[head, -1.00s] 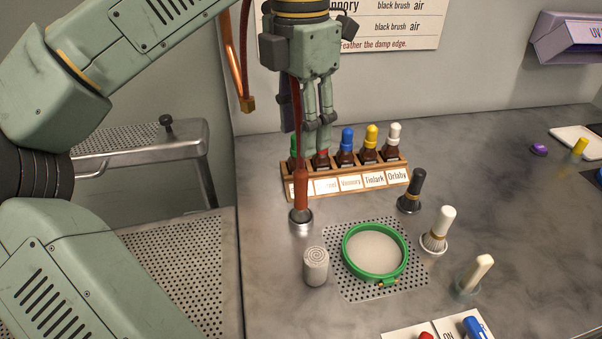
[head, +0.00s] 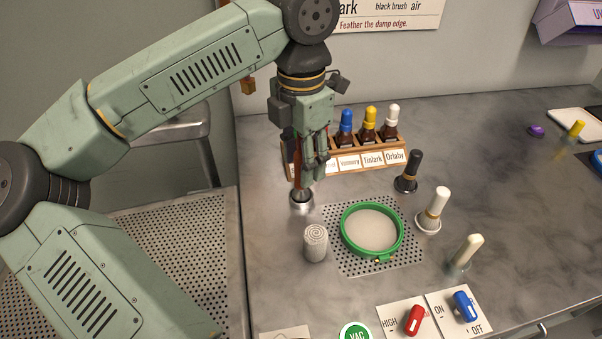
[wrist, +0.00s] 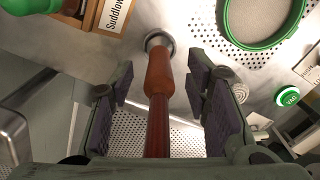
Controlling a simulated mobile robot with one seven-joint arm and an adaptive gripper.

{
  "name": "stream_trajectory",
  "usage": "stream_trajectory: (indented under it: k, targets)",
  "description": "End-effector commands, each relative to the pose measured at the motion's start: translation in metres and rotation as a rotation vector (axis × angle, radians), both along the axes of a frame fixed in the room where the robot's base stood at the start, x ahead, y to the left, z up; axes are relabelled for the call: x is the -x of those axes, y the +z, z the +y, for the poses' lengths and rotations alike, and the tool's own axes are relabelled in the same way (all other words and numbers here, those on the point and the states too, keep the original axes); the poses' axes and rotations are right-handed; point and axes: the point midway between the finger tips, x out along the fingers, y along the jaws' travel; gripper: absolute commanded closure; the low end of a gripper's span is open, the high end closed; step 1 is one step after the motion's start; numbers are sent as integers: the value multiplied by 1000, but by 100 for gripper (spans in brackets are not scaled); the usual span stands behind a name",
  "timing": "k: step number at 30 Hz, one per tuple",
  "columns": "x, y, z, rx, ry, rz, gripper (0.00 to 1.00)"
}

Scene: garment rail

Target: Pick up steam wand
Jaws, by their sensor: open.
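The steam wand (wrist: 159,75) has a reddish-brown handle and stands upright in a round metal holder (head: 301,202) on the counter. In the head view the wand (head: 297,168) is partly hidden behind my gripper (head: 312,177). In the wrist view my gripper (wrist: 163,100) is open, with one dark-padded finger on each side of the wand. Gaps show between the pads and the handle, and I cannot see any contact.
A rack of capped bottles (head: 378,157) stands close behind my gripper. A green-rimmed hoop (head: 372,231) lies on a perforated plate to the front right, with a grey cylinder (head: 316,243) beside it. Several brushes stand to the right.

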Motion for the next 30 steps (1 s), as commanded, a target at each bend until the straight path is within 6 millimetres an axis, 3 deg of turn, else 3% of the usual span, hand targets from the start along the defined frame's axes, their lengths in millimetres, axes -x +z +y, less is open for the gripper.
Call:
stream_trajectory:
  k: [3,22,30]
  targets:
    - [0,0,0,0,0,0,57]
    - [0,0,0,1,0,-1,99]
    - [0,1,0,1,0,-1,100]
